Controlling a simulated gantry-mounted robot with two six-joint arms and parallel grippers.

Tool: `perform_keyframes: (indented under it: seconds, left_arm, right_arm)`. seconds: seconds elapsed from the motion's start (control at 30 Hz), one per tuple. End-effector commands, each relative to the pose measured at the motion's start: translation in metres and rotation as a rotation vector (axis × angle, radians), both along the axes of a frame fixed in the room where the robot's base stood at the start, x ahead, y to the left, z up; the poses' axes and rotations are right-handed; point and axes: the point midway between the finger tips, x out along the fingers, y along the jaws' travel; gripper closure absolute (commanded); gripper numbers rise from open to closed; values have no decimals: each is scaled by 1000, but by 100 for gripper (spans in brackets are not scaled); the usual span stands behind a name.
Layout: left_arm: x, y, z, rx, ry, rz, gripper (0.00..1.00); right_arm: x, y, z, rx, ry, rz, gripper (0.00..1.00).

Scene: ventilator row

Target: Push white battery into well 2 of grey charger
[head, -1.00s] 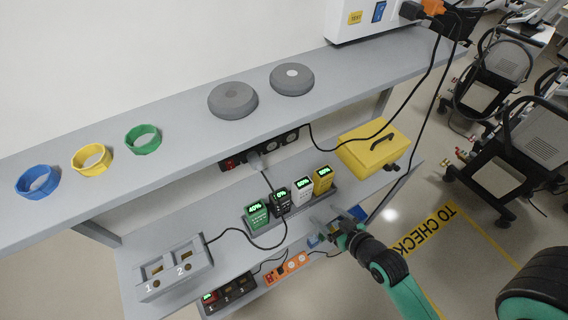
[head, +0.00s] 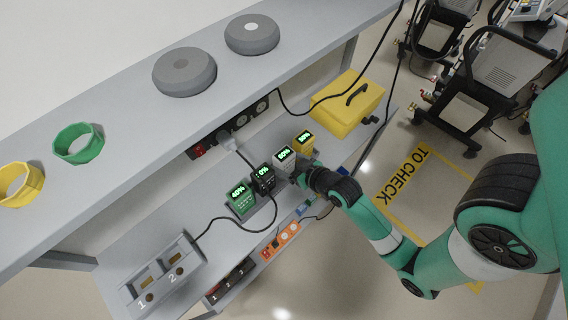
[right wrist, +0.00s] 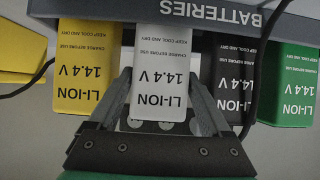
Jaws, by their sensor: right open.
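The white battery (head: 284,155) stands in the batteries tray (right wrist: 205,12) between the black battery (head: 263,177) and the yellow battery (head: 304,143). My right gripper (right wrist: 165,95) is open, its two fingers on either side of the white battery in the right wrist view. In the head view my right gripper (head: 302,178) is at the battery's front side, partly hidden by my wrist. The grey charger (head: 152,277) lies at the lower left, with wells marked 1 and 2; well 2 (head: 171,260) looks empty. My left gripper is not in view.
The green battery (head: 241,198) stands left of the black one. A cable runs from the charger, and another passes near the black battery. A yellow case (head: 347,97) stands to the right. The upper shelf (head: 120,110) overhangs behind. Shelf between charger and tray is mostly clear.

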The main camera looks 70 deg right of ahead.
Motion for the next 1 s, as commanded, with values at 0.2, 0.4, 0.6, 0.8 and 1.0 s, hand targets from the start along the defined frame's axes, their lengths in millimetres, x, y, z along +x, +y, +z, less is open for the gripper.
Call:
perform_keyframes:
  seconds: [0.2, 0.4, 0.6, 0.8, 1.0]
  left_arm:
    - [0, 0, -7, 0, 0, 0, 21]
    - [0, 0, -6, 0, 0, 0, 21]
    - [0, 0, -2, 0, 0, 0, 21]
    - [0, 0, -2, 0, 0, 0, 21]
    - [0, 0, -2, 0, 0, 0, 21]
  right_arm:
    - [7, -4, -5, 0, 1, 0, 18]
    - [7, -4, -4, 1, 1, -1, 18]
    - [7, -3, -4, 1, 2, 0, 18]
    - [7, -4, -4, 0, 0, 0, 18]
    - [7, -4, -4, 1, 1, -1, 44]
